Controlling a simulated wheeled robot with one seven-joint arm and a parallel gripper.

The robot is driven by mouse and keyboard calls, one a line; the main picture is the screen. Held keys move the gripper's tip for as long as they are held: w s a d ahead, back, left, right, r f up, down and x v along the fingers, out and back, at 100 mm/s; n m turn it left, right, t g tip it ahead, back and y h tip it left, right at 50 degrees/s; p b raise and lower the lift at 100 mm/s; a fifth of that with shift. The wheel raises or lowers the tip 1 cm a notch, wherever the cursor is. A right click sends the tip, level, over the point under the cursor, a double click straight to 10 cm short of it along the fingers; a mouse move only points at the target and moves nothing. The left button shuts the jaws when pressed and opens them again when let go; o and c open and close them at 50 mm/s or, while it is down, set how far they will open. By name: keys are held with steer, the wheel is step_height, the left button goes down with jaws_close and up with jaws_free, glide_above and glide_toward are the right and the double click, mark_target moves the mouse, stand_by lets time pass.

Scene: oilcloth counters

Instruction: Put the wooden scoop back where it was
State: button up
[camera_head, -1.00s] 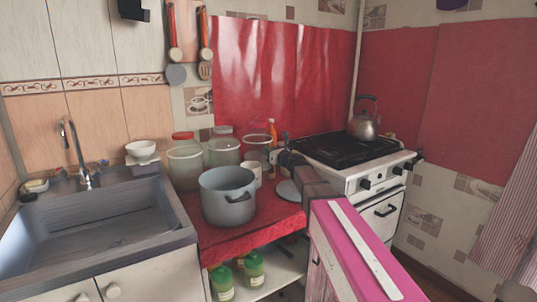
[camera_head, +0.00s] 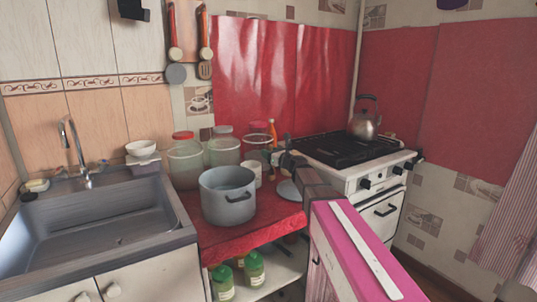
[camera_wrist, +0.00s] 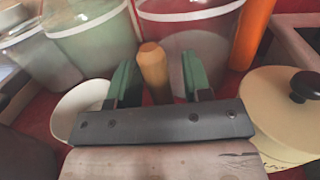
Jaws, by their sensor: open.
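A light wooden rounded handle (camera_wrist: 153,72), which looks like the wooden scoop's, stands between the two green fingers of my gripper (camera_wrist: 154,75) in the wrist view. The fingers are apart, with a visible gap on each side of the handle. The scoop's lower part is hidden behind the dark gripper bar. In the head view my gripper (camera_head: 279,157) is over the red-covered counter (camera_head: 262,228), by the clear jars and left of the stove. I cannot make out the scoop there.
Clear jars (camera_head: 185,165) stand behind the gripper, with an orange bottle (camera_head: 272,130) close by. A grey pot (camera_head: 227,197), a white cup (camera_head: 251,172) and a knobbed lid (camera_wrist: 262,125) crowd the counter. The stove (camera_head: 350,172) is at right, the sink (camera_head: 100,230) at left.

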steer(key=v, duration=1.1)
